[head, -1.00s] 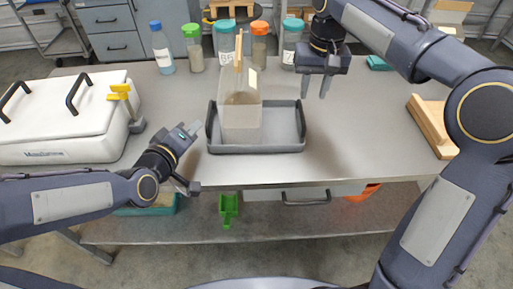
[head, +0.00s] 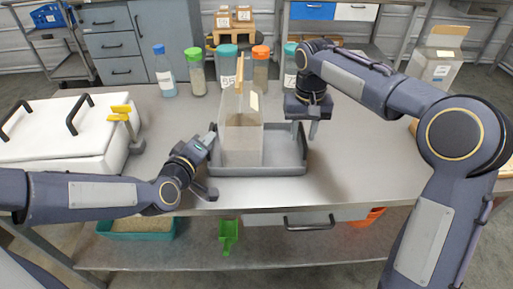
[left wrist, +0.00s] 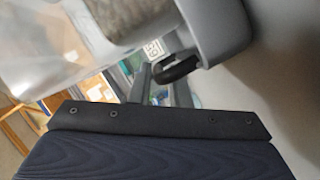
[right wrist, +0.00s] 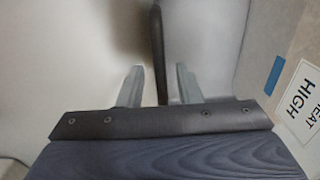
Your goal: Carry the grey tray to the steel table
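The grey tray (head: 285,166) lies on the steel-topped bench (head: 365,170). A clear container (head: 243,135) of brownish substrate stands in it. My left gripper (head: 212,138) is at the tray's left end. In the left wrist view its fingers (left wrist: 162,88) are apart, close to a black handle (left wrist: 178,70); whether the handle lies between them is unclear. My right gripper (head: 312,130) is over the tray's right end, pointing down. In the right wrist view its fingers (right wrist: 158,85) are apart, with the black handle (right wrist: 157,45) between them.
Several lidded bottles (head: 196,75) stand along the bench's back. A white lidded box (head: 55,135) with yellow clips is at the left. A green scoop (head: 228,236) and a teal tray (head: 140,227) are on the lower shelf. The bench front right of the tray is clear.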

